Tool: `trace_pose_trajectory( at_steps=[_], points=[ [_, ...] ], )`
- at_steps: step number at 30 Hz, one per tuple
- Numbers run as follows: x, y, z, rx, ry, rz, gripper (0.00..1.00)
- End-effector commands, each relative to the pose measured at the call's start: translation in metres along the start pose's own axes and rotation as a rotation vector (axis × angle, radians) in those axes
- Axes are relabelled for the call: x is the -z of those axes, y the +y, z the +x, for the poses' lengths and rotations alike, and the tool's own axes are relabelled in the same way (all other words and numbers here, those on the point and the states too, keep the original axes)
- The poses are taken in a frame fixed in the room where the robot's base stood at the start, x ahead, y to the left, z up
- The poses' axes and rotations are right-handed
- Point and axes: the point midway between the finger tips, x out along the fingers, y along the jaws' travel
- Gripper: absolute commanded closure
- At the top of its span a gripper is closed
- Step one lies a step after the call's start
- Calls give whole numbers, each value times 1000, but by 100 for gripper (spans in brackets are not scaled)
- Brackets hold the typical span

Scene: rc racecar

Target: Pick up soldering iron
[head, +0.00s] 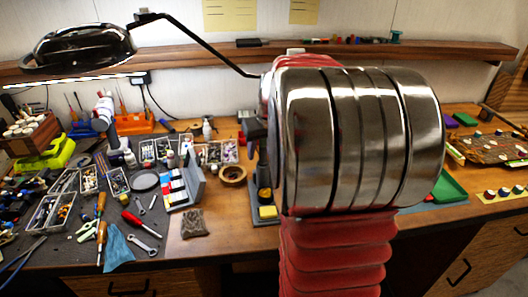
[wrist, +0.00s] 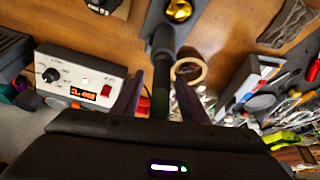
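In the wrist view the soldering iron (wrist: 162,72) is a dark rod with a thicker end towards the top of the picture. My gripper (wrist: 160,76) is open, with one dark finger on each side of the rod and a visible gap at both sides. The rod runs down between the fingers towards the dark gripper body. In the head view the stand's yellow sponge (head: 267,212) shows beside my large metal arm link, which hides much of that area.
A soldering station (wrist: 82,78) with a lit display stands left in the wrist view. A wooden ring-shaped bowl (head: 232,174) is close by. Tools and bins crowd the left bench. A lamp (head: 80,45) overhangs it. A green tray (head: 449,188) lies right.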

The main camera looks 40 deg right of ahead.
Motion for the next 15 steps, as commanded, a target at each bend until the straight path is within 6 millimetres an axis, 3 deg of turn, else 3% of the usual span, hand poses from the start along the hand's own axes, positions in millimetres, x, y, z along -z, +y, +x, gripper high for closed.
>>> trace_pose_trajectory(
  at_steps=[15],
  points=[
    [0,0,0,0,0,0,93]
  ],
)
